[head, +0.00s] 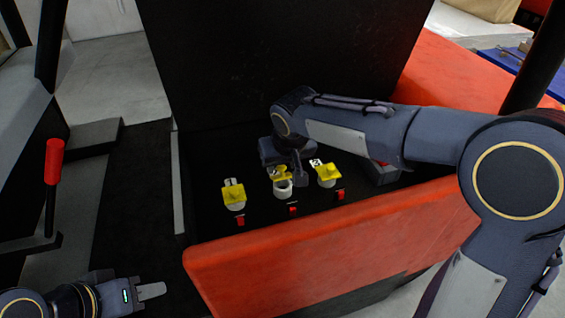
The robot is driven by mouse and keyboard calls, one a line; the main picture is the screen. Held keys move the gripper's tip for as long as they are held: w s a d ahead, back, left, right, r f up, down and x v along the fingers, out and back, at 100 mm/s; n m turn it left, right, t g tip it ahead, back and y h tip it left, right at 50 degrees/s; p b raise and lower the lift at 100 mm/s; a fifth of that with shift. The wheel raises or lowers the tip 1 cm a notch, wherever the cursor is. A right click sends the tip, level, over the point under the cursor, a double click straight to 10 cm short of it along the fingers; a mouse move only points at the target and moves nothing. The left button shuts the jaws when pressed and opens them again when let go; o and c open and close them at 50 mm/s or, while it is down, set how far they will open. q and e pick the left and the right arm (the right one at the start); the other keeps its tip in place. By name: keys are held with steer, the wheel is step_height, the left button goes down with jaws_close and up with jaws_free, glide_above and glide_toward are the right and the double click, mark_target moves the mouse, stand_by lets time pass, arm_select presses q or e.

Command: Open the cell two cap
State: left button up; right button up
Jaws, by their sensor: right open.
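Three white cells with yellow caps stand in a row inside a dark box. The middle cap (280,173) is tilted up at the back of its white cell (284,191), whose round opening shows. The left cap (233,193) and right cap (325,171) lie flat over their cells. Small markings on the caps are hard to read. My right gripper (302,178) is open, pointing down just right of the middle cap; I cannot tell if it touches it. My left gripper (150,291) is low at the left, outside the box, away from the caps; its finger gap is unclear.
Small red tabs (293,209) sit in front of the cells. The box has a red front wall (330,245) and a tall black panel (280,60) behind. A red-handled lever (54,161) stands at the left.

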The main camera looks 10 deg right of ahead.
jaws_close()
steer(key=shift+r+p, duration=0.15)
steer(key=shift+p, duration=0.2)
steer(key=w+g+p, duration=0.1)
steer(key=g+p, duration=0.1)
steer(key=p, duration=0.3)
steer(key=w+g+p, duration=0.1)
steer(key=p, duration=0.3)
steer(key=w+g+h+p, duration=0.1)
steer(key=g+p, duration=0.1)
steer(key=p, duration=0.3)
steer(key=shift+w+a+r+g+p, duration=0.15)
steer(key=shift+w+a+g+p, duration=0.1)
steer(key=shift+a+g+p, duration=0.1)
jaws_free()
